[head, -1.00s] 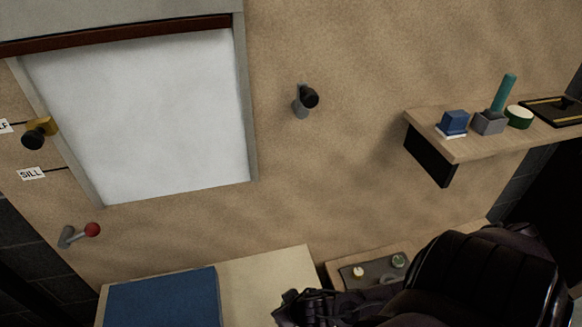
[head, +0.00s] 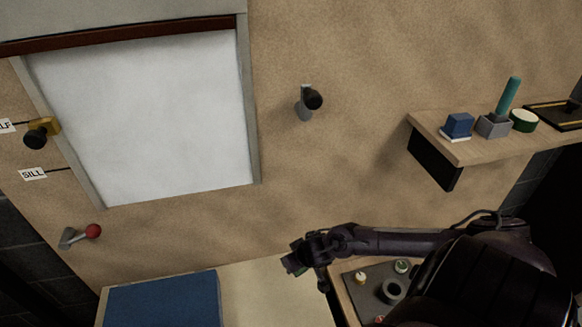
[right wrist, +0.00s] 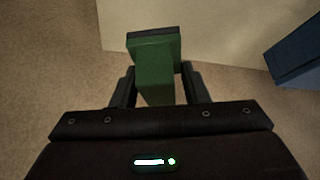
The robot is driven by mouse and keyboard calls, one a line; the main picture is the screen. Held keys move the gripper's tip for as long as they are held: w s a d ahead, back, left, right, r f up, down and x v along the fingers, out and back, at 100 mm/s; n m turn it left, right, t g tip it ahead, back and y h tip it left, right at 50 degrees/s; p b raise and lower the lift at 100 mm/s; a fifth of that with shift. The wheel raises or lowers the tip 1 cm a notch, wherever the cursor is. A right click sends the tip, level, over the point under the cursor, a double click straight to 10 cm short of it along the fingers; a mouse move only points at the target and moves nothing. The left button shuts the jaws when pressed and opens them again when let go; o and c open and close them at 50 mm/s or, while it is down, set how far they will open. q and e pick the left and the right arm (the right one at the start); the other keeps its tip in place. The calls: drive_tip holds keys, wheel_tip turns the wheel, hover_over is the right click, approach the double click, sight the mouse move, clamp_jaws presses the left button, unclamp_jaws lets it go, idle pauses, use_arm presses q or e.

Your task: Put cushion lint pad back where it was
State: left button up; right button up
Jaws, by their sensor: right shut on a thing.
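My right gripper (right wrist: 155,95) is shut on a green block (right wrist: 153,68) with a dark face at its far end, which I take to be the cushion lint pad. In the head view the right gripper (head: 300,260) is in front of the tan wall, above the cream bench top; the held pad is hard to make out there. In the right wrist view the pad stands out beyond the fingers, with the cream surface behind it. My left gripper is not in view.
A blue cushion (head: 165,302) lies on the cream bench top (head: 270,295). A dark tray (head: 365,285) with small items is under my right arm. The wall shelf (head: 470,152) holds a blue block, a grey holder with a teal stick, and a round tin. A black knob (head: 312,99) juts from the wall.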

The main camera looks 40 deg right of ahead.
drive_tip(key=w, duration=0.1)
drive_tip(key=w+d+f+b, duration=0.1)
drive_tip(key=w+d+f, duration=0.1)
drive_tip(key=w, duration=0.1)
drive_tip(key=shift+f, duration=0.2)
drive_tip(key=shift+s+f+b, duration=0.1)
drive_tip(key=shift+f+b, duration=0.25)
drive_tip(key=shift+f, duration=0.2)
wheel_tip(320, 180, down, 3)
drive_tip(key=shift+f+b, duration=0.15)
drive_tip(key=shift+b, duration=0.45)
drive_tip(key=shift+w+d+f, duration=0.15)
drive_tip(key=shift+w+f, duration=0.05)
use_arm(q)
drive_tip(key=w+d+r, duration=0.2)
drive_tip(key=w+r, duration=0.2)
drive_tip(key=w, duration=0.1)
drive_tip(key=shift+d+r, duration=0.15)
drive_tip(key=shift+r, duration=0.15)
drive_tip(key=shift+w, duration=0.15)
